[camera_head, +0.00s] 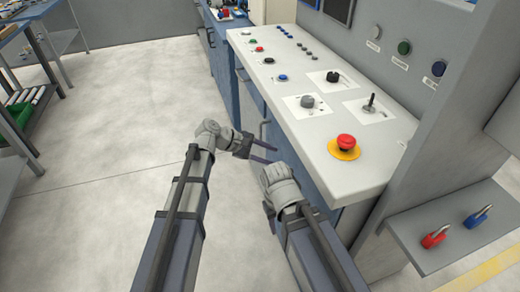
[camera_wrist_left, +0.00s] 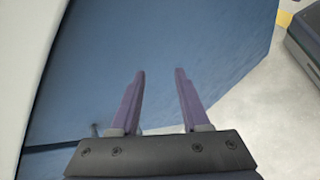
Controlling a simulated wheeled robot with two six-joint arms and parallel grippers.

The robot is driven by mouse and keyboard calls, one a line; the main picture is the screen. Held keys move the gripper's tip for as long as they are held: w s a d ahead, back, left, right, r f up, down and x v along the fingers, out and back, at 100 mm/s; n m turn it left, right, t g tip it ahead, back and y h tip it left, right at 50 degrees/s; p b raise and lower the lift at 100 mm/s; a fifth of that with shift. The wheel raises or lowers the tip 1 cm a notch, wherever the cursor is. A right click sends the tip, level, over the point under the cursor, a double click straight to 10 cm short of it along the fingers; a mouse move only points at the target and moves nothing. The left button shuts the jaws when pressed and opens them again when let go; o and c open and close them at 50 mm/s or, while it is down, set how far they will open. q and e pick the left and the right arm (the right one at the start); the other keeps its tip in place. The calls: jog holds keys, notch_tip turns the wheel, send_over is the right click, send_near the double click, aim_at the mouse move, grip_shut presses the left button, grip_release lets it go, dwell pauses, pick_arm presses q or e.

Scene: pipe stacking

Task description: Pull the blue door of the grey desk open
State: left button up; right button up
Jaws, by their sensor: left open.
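The grey desk (camera_head: 310,128) has a light sloped control top and a blue front that faces left. A blue door (camera_head: 252,97) shows in that front, with a grey bar handle (camera_head: 265,131) beside my left gripper. My left gripper (camera_head: 271,153) is open and empty, its two purple fingers pointing toward the blue front. In the left wrist view the fingers (camera_wrist_left: 160,72) stand apart before a broad blue panel (camera_wrist_left: 220,45), with nothing between them. My right arm reaches close to the desk's near front; its fingers are mostly hidden, so their opening cannot be told.
The desk top carries a red emergency button (camera_head: 345,143), knobs and a joystick (camera_head: 370,105). A side shelf (camera_head: 455,228) holds a red padlock (camera_head: 433,238) and a blue padlock (camera_head: 476,218). Racks (camera_head: 50,45) stand at the left. The floor (camera_head: 120,130) between is clear.

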pick_arm(q)
jog(key=w+a+f+n+t+h+b, duration=0.3)
jog(key=w+f+n+b, duration=0.2)
jog(key=w+b, duration=0.3)
jog(key=n+t+h+b, duration=0.2)
jog(key=n+t+b, duration=0.2)
jog(key=n+b, duration=0.35)
send_near(260, 132)
jog(key=w+d, duration=0.2)
jog(key=shift+m, duration=0.25)
jog(key=shift+b+x, duration=0.35)
jog(key=shift+x, duration=3.45)
pick_arm(e)
notch_tip(260, 132, down, 19)
pick_arm(q)
jog(key=shift+s+d+f, duration=0.1)
jog(key=shift+f, duration=0.1)
pick_arm(e)
jog(key=shift+r, duration=0.1)
pick_arm(q)
grip_shut()
